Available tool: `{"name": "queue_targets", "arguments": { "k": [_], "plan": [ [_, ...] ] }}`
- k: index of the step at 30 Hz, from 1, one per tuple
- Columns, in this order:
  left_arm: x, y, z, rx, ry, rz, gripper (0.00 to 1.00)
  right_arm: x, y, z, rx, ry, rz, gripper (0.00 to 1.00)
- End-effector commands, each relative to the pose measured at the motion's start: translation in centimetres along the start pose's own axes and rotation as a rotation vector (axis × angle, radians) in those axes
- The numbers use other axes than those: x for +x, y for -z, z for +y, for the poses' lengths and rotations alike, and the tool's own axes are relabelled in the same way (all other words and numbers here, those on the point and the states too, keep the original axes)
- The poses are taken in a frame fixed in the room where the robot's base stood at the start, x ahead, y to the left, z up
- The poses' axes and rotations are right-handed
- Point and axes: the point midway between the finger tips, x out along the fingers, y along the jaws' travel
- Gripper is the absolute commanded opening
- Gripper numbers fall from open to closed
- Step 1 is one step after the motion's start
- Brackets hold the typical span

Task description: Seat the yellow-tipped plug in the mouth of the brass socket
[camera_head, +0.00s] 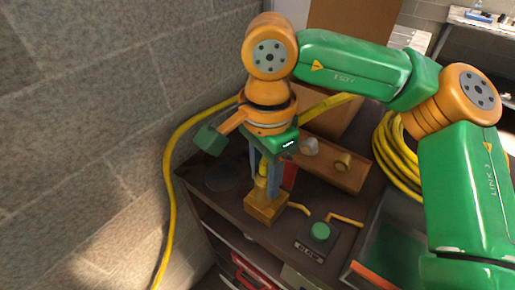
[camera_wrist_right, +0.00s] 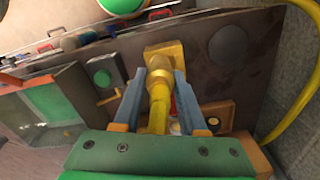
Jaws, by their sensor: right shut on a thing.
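My right gripper (camera_head: 264,174) points down over the brass socket (camera_head: 265,208), a gold-brown block on the dark bench top. Its blue-grey fingers are closed around the yellow-tipped plug (camera_head: 262,188), held upright over the block. In the right wrist view, the plug (camera_wrist_right: 157,118) lies between the fingertips (camera_wrist_right: 160,92), its far end lined up with the round mouth of the socket (camera_wrist_right: 165,54). The plug's end and the mouth meet or overlap in view; I cannot tell how deep it sits. My left gripper is not in view.
A wooden tray (camera_head: 322,174) with a pale fitting (camera_head: 310,146) and a brass fitting (camera_head: 343,162) stands behind right. A green button (camera_head: 319,232) sits front right. A yellow hose (camera_head: 168,190) hangs along the left wall; another hose (camera_head: 390,150) is coiled at right.

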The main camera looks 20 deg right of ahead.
Motion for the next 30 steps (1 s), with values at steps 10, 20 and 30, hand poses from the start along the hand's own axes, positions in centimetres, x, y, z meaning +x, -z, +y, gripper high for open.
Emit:
{"name": "queue_targets", "arguments": {
  "k": [10,20,30],
  "plan": [
    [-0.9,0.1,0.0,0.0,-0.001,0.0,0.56,5.3,1.8,-1.3,0.001,0.0,0.001,0.0],
    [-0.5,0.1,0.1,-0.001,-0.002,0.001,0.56,6.0,1.7,-1.4,0.002,0.002,-0.001,0.0],
    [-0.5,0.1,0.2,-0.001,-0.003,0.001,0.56,6.0,1.7,-1.4,0.002,0.002,0.0,0.71]
  ]
}}
